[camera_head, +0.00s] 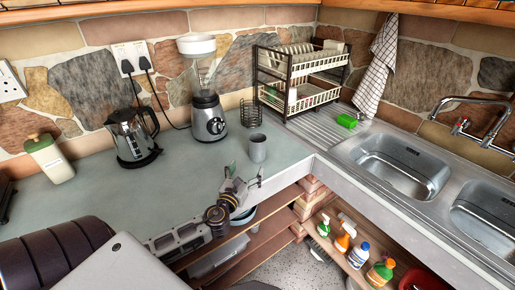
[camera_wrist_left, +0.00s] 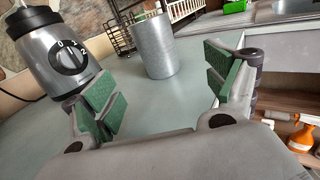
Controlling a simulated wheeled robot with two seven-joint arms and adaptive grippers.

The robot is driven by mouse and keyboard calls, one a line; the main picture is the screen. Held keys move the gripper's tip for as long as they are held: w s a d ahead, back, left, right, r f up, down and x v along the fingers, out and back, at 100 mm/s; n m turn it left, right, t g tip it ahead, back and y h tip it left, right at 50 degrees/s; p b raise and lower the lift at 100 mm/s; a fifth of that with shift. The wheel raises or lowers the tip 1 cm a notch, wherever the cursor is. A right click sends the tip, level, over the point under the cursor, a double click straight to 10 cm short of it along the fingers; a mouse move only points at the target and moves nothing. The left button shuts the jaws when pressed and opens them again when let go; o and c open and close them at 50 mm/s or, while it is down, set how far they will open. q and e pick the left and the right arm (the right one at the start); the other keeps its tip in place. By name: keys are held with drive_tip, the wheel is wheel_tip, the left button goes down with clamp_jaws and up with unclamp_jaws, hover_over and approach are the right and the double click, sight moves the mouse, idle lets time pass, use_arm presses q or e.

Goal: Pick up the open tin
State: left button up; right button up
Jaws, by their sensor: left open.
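The open tin (camera_head: 257,148) is a plain grey metal cylinder standing upright on the counter near its inner corner. In the left wrist view the tin (camera_wrist_left: 161,46) stands ahead, beyond and between the fingertips, touching neither. My left gripper (camera_head: 245,178) is open and empty, just in front of the tin at the counter's front edge. Its green-padded fingers (camera_wrist_left: 165,88) are spread wide in the wrist view. My right gripper is not in view.
A blender (camera_head: 207,115) and a kettle (camera_head: 133,138) stand behind and left of the tin. A wire holder (camera_head: 251,113) and dish rack (camera_head: 300,75) stand behind it. Sinks (camera_head: 397,163) lie right. Bottles (camera_head: 358,254) stand on the shelf below.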

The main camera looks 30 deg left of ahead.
use_arm(q)
drive_tip(key=shift+w+a, duration=0.15)
drive_tip(key=shift+w, duration=0.05)
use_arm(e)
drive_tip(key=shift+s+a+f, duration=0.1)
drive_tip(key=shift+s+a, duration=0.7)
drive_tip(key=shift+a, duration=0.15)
use_arm(q)
drive_tip(key=shift+w, duration=0.1)
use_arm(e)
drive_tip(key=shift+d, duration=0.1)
